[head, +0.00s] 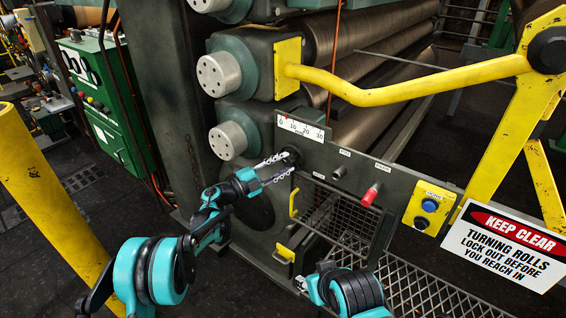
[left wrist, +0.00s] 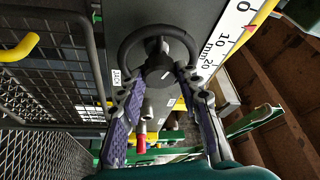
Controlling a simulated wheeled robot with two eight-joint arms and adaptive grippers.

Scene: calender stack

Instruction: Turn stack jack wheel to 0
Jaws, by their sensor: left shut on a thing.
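The stack jack wheel is a small black handwheel (left wrist: 158,62) in the left wrist view, on a dark grey panel beside a "JACK" label. In the head view the wheel (head: 293,157) is small and partly hidden by the fingers. My left gripper (head: 281,166) is shut on the wheel. In the left wrist view its two purple-padded fingers (left wrist: 160,85) reach the lower rim, one at each side. Only part of my right arm shows, at the bottom of the head view.
A red knob (head: 371,194) and a yellow button box (head: 429,207) are right of the wheel. A wire mesh guard (head: 338,214) with yellow handles is below. Large rolls (head: 375,30) and a yellow bar (head: 410,88) are above. A "KEEP CLEAR" sign (head: 508,246) is at right.

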